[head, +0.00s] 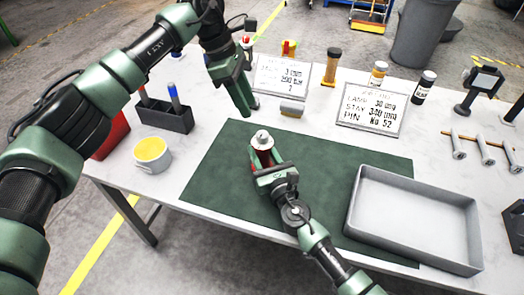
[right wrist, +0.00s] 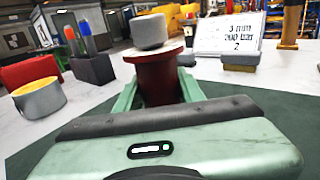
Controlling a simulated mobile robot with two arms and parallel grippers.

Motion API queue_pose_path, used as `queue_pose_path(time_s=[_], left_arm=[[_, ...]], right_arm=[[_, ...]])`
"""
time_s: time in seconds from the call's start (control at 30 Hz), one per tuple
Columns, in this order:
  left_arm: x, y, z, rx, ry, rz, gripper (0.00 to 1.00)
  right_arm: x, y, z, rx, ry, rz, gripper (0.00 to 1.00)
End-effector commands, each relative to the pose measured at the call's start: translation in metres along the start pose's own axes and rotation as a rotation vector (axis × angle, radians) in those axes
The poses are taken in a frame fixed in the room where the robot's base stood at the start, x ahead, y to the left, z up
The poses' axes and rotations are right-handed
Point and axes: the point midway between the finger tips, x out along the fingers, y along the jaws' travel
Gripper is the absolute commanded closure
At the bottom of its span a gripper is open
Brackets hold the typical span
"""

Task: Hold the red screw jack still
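The red screw jack (head: 268,158) stands upright on the green mat (head: 330,165), with a pale grey cap on top. My right gripper (head: 266,160) reaches it from the front, with one finger on each side of the red body. In the right wrist view the jack (right wrist: 160,80) sits between the green fingers (right wrist: 158,92), which appear to press on its sides; its base is hidden behind the gripper. My left gripper (head: 246,110) points down above the back edge of the mat, behind the jack and apart from it. Its finger gap cannot be made out.
A grey tray (head: 413,252) lies at the right, partly on the mat. A yellow-topped cup (head: 152,155), a dark pen holder (head: 163,117) and a red bin (head: 112,136) are at the left. Two sign boards (head: 372,108) (head: 283,76) and small bottles stand behind. The mat between jack and tray is clear.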

Motion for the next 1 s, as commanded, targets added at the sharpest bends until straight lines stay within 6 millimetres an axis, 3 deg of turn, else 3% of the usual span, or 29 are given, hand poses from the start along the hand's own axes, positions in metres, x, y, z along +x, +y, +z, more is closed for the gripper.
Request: queue_pose_path(time_s=[0.1, 0.17, 0.27, 0.37, 0.57, 0.7, 0.8, 1.0], left_arm=[[0.000, 0.000, 0.000, 0.000, 0.000, 0.000, 0.64], [0.000, 0.000, 0.000, 0.000, -0.001, -0.001, 0.50], [0.007, -0.004, -0.005, -0.001, -0.024, -0.017, 0.48], [0.026, -0.016, -0.017, 0.003, -0.098, -0.063, 0.48], [0.079, -0.054, -0.039, 0.025, -0.414, -0.131, 0.48], [0.097, -0.066, -0.037, 0.026, -0.676, -0.043, 0.48], [0.100, -0.066, -0.040, -0.001, -0.836, 0.072, 0.48], [0.094, -0.064, -0.068, -0.120, -1.050, 0.311, 0.48]], right_arm=[[0.000, 0.000, 0.000, 0.001, 0.000, -0.001, 1.00], [0.000, 0.000, 0.000, 0.001, 0.000, -0.001, 1.00], [0.000, 0.000, 0.000, 0.001, 0.000, -0.001, 1.00], [0.000, 0.000, 0.000, 0.001, 0.000, -0.001, 1.00], [0.000, -0.001, 0.000, 0.001, 0.000, -0.002, 1.00], [0.000, -0.001, 0.000, 0.000, 0.001, -0.001, 1.00], [0.000, 0.000, 0.000, 0.000, 0.001, -0.001, 1.00], [0.000, -0.001, 0.000, 0.000, 0.001, -0.001, 1.00]])
